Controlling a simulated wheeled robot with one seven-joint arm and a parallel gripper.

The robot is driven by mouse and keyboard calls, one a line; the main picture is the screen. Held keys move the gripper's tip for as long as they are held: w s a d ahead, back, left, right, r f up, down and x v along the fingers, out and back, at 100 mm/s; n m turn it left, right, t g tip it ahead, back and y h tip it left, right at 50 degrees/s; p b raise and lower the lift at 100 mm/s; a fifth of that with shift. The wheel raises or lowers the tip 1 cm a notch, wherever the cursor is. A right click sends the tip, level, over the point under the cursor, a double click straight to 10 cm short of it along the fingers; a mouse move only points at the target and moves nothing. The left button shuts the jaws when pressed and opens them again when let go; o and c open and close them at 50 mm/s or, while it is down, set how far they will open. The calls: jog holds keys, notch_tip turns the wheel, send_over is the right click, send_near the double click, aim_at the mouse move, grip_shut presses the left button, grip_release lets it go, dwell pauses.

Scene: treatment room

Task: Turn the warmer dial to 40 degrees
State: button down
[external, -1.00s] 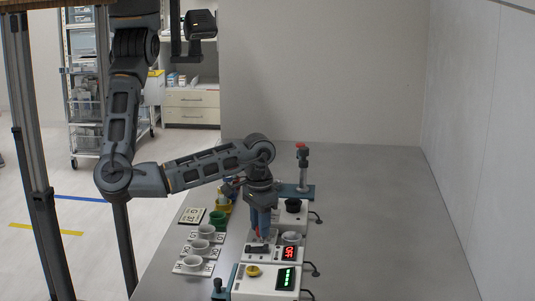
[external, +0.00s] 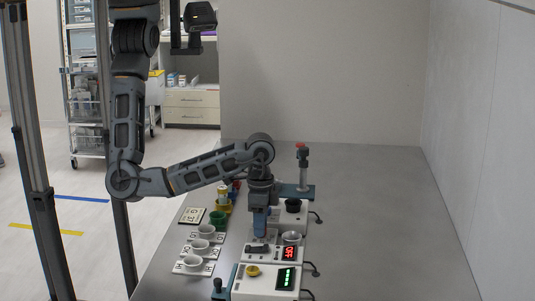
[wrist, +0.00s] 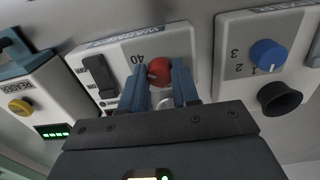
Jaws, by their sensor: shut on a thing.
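The warmer (external: 262,256) is a white box on the bench with a black rocker switch (wrist: 100,75) and a red display (external: 289,253) that seems to read OFF. Its red dial (wrist: 159,69) sits between my blue fingertips in the wrist view, near a printed "40" that appears upside down. The dial's pointer is too small to read. My gripper (wrist: 160,84) is shut on the dial from above. In the external view my gripper (external: 260,234) hides the dial. A pale cup (external: 291,238) sits on the warmer's right part.
The reader (external: 240,286), with a yellow button and green display, stands in front. Behind the warmer is a box with a blue dial (wrist: 268,54) and black cup (wrist: 279,98). Labelled cups (external: 193,263) line the left. The bench is clear at right.

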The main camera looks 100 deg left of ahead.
dwell(0.5)
jog(key=c, duration=0.8)
grip_release()
jog(key=shift+r, duration=0.1)
notch_tip(320, 180, up, 7)
jog(key=shift+r+p, duration=0.15)
jog(key=shift+p, duration=0.65)
jog(key=shift+a+r, duration=0.1)
jog(key=shift+r, duration=0.05)
